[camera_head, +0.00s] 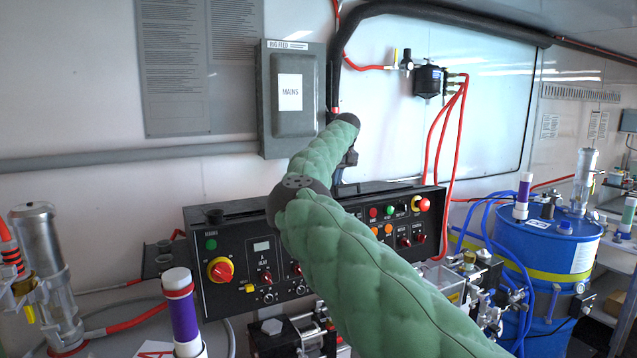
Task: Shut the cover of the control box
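The black control box (230,265) stands against the wall, its front panel carrying a red-and-yellow rotary switch, a small display, knobs and coloured buttons. My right arm crosses in front of its middle and hides part of the panel. A grey box marked MAINS (294,123) hangs on the wall above; its front looks closed. I cannot tell which part is the cover the task names. My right gripper (340,178) is dark, mostly hidden behind my green padded forearm, close above the control box's top edge and right of the MAINS box. Its fingers are unclear. My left gripper is out of view.
A blue drum (545,262) with hoses stands at the right. Red hoses (462,130) hang from a black wall unit (428,82).

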